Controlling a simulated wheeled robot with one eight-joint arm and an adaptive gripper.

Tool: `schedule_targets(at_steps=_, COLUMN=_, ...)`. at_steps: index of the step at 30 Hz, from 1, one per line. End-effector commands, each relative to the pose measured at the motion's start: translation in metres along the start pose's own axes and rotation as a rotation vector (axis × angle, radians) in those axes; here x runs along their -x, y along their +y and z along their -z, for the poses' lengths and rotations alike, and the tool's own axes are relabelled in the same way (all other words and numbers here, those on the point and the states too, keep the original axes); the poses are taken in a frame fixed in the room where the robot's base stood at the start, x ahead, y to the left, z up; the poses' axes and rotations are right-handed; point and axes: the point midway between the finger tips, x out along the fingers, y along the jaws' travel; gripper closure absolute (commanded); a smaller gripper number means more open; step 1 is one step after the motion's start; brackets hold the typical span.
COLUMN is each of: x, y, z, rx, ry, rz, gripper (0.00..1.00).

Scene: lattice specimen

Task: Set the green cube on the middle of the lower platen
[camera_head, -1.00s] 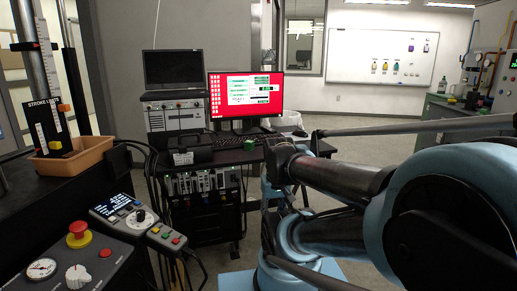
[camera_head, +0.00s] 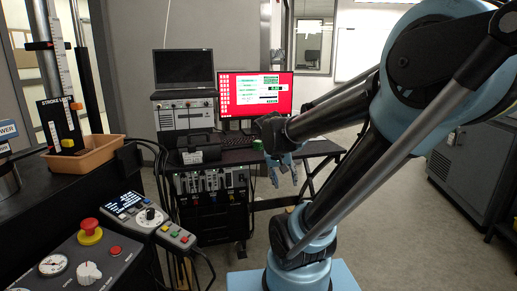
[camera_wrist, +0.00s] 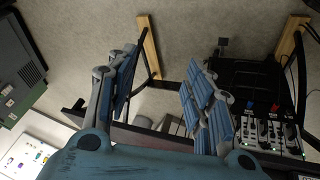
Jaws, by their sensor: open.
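A small green cube (camera_head: 258,144) shows beside the dark wrist of my arm in the head view, at the desk's right part; whether it touches the desk I cannot tell. My gripper (camera_head: 284,172) hangs below the wrist, in front of the desk, with its fingers pointing down. In the wrist view my gripper (camera_wrist: 160,82) has its two blue-padded fingers well apart with nothing between them. The green cube cannot be made out in the wrist view. I cannot pick out the lower platen; a metal cylinder (camera_head: 8,182) is cut off at the left edge.
A black desk (camera_head: 238,157) holds a red-screened monitor (camera_head: 256,96) and a dark case (camera_head: 200,147). At left are an orange tray (camera_head: 95,160), a control panel with a red stop button (camera_head: 90,227) and a pendant (camera_head: 140,212). Open floor (camera_head: 410,230) lies at right.

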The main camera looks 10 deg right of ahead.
Motion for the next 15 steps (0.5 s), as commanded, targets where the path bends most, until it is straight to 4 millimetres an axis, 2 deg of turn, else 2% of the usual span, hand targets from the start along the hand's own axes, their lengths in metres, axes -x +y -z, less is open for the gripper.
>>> schedule_targets(at_steps=1, x=0.001, y=-0.004, z=0.017, rx=-0.016, ry=0.023, rz=-0.020, gripper=0.53)
schedule_targets(at_steps=8, x=0.001, y=-0.024, z=0.089, rx=-0.117, ry=0.156, rz=-0.107, gripper=0.53)
schedule_targets(at_steps=15, x=0.000, y=-0.061, z=0.160, rx=-0.221, ry=0.319, rz=-0.159, gripper=0.53)
